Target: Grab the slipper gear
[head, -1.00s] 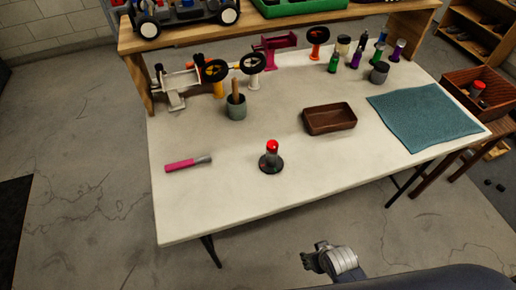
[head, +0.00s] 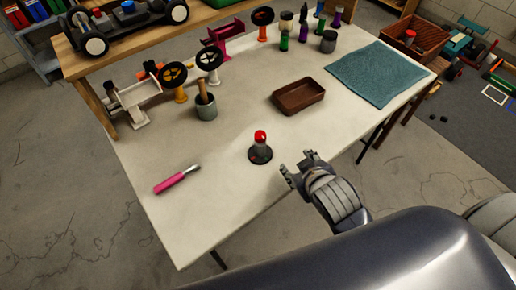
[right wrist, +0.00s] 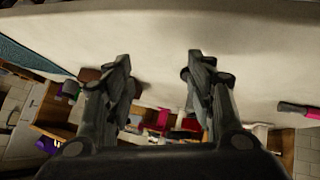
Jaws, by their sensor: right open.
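No part can be clearly identified as the slipper gear. Black wheel-like rings stand upright on the back part of the table: one on a yellow stand (head: 173,76), one on a white stand (head: 209,62) and one on an orange-red stand (head: 263,17). Whether one of them is the gear, I cannot tell. My right gripper (head: 301,166) is by the table's front edge, right of the red-topped black device (head: 260,150), well apart from the rings. In the right wrist view its fingers (right wrist: 159,75) are spread and empty. My left gripper is not in view.
A pink-handled tool (head: 175,181) lies front left. A grey cup (head: 205,108), a brown tray (head: 299,96), a teal mat (head: 381,73) and several small bottles are on the white table (head: 225,185). A car chassis (head: 125,22) sits on the raised wooden shelf behind.

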